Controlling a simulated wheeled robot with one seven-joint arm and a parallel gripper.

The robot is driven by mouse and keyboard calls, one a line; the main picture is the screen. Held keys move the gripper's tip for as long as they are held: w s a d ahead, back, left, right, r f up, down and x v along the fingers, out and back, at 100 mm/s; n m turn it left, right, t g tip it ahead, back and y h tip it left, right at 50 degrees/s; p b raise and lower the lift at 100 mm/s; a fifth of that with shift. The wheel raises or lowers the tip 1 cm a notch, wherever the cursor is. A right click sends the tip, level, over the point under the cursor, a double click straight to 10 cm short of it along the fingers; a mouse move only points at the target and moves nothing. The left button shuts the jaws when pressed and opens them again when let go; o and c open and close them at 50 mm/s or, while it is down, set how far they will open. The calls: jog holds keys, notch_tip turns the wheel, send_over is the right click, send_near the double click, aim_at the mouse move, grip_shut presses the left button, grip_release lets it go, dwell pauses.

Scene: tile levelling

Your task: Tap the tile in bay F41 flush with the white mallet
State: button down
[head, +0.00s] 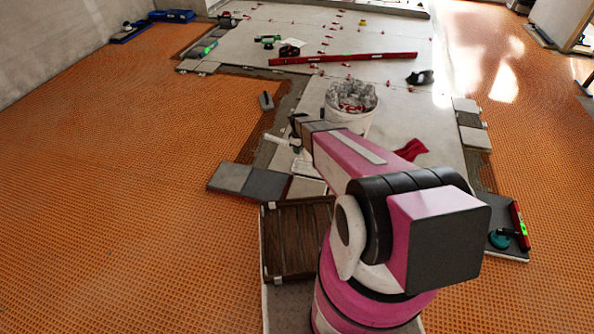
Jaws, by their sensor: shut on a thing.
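My gripper (294,138) is at the end of my pink arm, low over the floor near the middle of the view. Its fingers are small and partly hidden by my wrist. A pale, short cylindrical thing (275,139) sticks out to its left and looks like the head of the white mallet held in the jaws; its handle is not clear. Below it lie grey tiles (231,178) at the edge of the orange matting. No bay label is readable, so I cannot tell which tile is in bay F41 or whether it sits flush.
A white bucket (350,118) with clips stands just beyond my arm. A wooden crate (270,250) is left of my arm. A trowel (266,101) lies on dark adhesive. A red level (343,59) lies on the laid tiles. The orange matting (110,200) at left is clear.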

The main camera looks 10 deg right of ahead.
aim_at(297, 185)
jog(key=shift+s+a+f+n, duration=0.15)
jog(key=shift+s+f+n, duration=0.2)
jog(key=shift+f, duration=3.3)
jog(key=shift+s+a+f+n, duration=0.15)
jog(key=shift+s+f+n, duration=0.2)
jog(key=shift+f, duration=3.35)
jog(key=shift+s+a+f+n, duration=0.15)
jog(key=shift+s+f+n, duration=0.2)
jog(key=shift+f, duration=3.3)
jog(key=shift+r, duration=2.3)
notch_tip(297, 185, down, 6)
jog(key=shift+w+r, duration=0.1)
jog(key=shift+r, duration=2.85)
